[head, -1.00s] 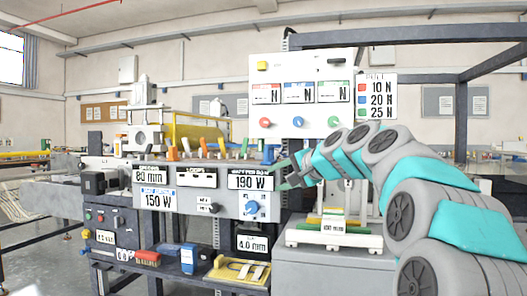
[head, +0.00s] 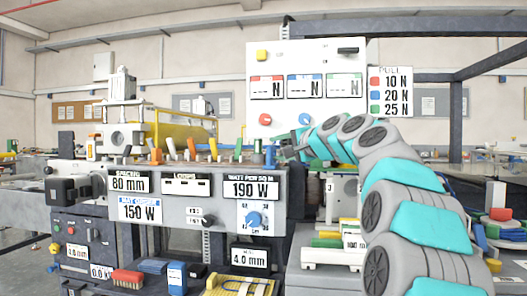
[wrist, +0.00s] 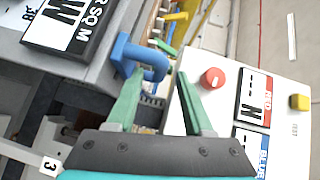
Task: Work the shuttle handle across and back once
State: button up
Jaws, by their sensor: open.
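A blue handle (wrist: 145,58) shows in the wrist view at the edge of the machine, by the ends of my fingers. In the head view a small blue piece (head: 270,155) above the 190 W display looks like the same handle. My gripper (wrist: 160,78) has two green fingers spread apart, with nothing held between them. The left fingertip is close to the handle's near part; I cannot tell if it touches. In the head view my gripper (head: 288,150) is above the machine's front panel (head: 185,211), at its right end, partly hidden by my arm.
A white control panel (head: 305,111) with red and blue buttons stands behind my gripper; its red knob (wrist: 213,78) is near my right finger. Several coloured clips (head: 190,150) line the machine top. A white fixture with coloured strips (head: 327,241) sits below my arm.

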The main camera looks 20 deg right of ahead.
jog(key=x, duration=0.6)
jog(key=shift+w+a+f+p, duration=0.1)
jog(key=shift+w+p, duration=0.2)
jog(key=shift+p, duration=0.05)
jog(key=shift+c, duration=0.2)
grip_shut()
dwell(1.0)
